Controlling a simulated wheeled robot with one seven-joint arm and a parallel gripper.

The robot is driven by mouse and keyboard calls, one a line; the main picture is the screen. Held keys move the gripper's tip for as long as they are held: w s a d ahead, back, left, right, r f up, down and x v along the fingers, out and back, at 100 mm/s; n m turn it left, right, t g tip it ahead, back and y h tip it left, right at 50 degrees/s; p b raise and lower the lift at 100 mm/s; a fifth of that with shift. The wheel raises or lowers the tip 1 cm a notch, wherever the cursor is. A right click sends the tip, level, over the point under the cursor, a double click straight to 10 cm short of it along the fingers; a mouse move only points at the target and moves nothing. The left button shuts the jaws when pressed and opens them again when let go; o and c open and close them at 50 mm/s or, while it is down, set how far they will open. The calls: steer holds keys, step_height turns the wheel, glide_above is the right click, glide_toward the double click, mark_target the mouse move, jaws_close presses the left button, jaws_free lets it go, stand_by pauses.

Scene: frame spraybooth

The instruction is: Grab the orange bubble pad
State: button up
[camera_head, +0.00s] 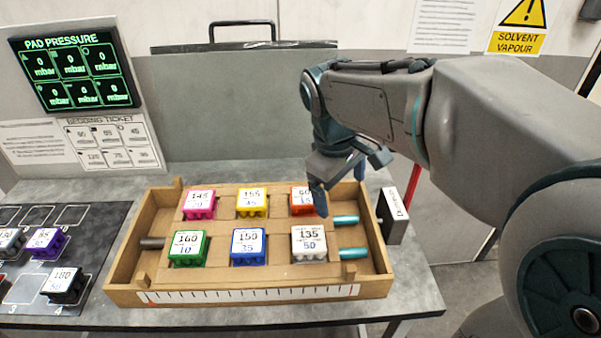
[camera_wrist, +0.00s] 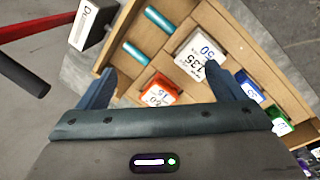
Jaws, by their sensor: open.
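The orange bubble pad (camera_head: 301,200) sits in the back row of the wooden tray (camera_head: 130,290), at the right end. It has a white number label on top and is partly hidden by my gripper in the head view. In the wrist view the orange pad (camera_wrist: 158,90) lies between my two fingers. My gripper (camera_head: 338,190) is open and empty, with its fingers pointing down over the tray's back right. I cannot tell whether the fingers are level with the pad.
Pink (camera_head: 199,204), yellow (camera_head: 252,203), green (camera_head: 188,247), blue (camera_head: 248,246) and white (camera_head: 309,242) pads sit close by in the tray. Teal rods (camera_head: 354,253) lie at the right. A white-faced box (camera_head: 393,214) stands beside the tray. A dark mat (camera_head: 30,265) holds more pads.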

mark_target(303, 195)
steer(key=w+a+f+n+g+h+b, duration=0.1)
steer(key=w+a+n+h, duration=0.1)
steer(key=w+a+n, duration=0.85)
steer(key=shift+m, duration=0.45)
steer(key=x, duration=0.4)
steer(key=w+x, duration=0.1)
steer(key=x, duration=0.4)
steer(key=w+x, duration=0.1)
steer(key=x, duration=0.3)
steer(key=shift+a+f, duration=0.1)
steer(key=shift+f, duration=0.25)
steer(key=c, duration=1.1)
